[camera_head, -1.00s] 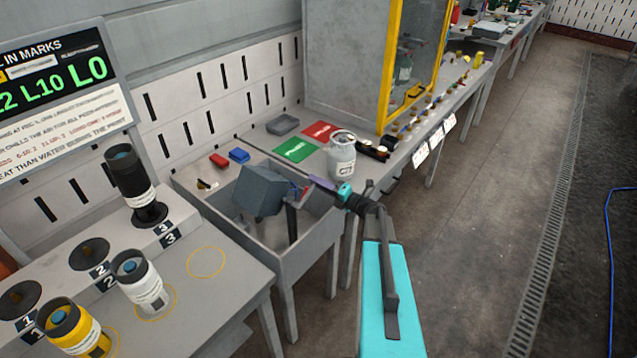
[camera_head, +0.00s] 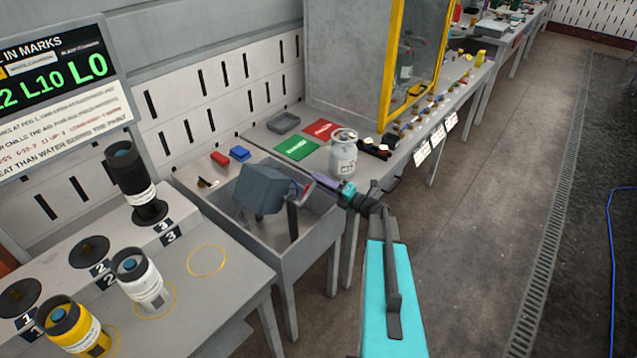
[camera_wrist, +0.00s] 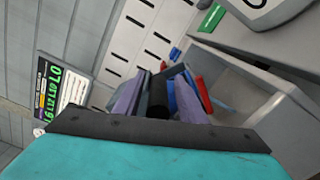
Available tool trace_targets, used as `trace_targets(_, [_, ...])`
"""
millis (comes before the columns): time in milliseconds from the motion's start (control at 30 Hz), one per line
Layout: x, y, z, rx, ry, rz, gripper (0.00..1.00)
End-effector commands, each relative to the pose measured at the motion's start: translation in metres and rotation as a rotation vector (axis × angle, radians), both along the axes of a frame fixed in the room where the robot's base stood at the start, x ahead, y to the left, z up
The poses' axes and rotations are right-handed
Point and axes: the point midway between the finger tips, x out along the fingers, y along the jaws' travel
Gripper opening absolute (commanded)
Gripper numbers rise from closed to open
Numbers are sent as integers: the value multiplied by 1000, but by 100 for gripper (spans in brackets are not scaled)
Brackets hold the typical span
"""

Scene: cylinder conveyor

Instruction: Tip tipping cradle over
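The tipping cradle is a grey box (camera_head: 264,188) held tilted on a dark post inside a grey trough (camera_head: 322,226). Small red and blue parts (camera_head: 296,188) show at its right side. My gripper (camera_head: 321,183) is just right of the cradle, over the trough's right part. In the wrist view, its two purple fingers (camera_wrist: 158,103) stand apart, with a dark rod-like part (camera_wrist: 158,95) and a blue part showing between or behind them. A red strip (camera_wrist: 203,95) lies right of the fingers. Contact with the cradle cannot be made out.
A white canister (camera_head: 343,157) stands on the bench behind my gripper, near a green mat (camera_head: 297,148) and a red mat (camera_head: 321,129). White (camera_head: 141,281), yellow (camera_head: 76,329) and black (camera_head: 131,178) cylinders stand at left. A yellow-framed cabinet (camera_head: 392,66) is behind.

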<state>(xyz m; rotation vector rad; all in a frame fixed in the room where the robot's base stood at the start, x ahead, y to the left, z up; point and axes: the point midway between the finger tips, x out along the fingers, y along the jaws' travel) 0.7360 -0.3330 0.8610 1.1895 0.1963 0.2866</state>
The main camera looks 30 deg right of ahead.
Motion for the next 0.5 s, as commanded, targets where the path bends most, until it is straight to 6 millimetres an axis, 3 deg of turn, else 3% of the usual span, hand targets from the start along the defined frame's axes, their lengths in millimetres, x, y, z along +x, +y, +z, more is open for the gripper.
trace_targets(500, [-74, -23, -2, 0, 0, -1, 37])
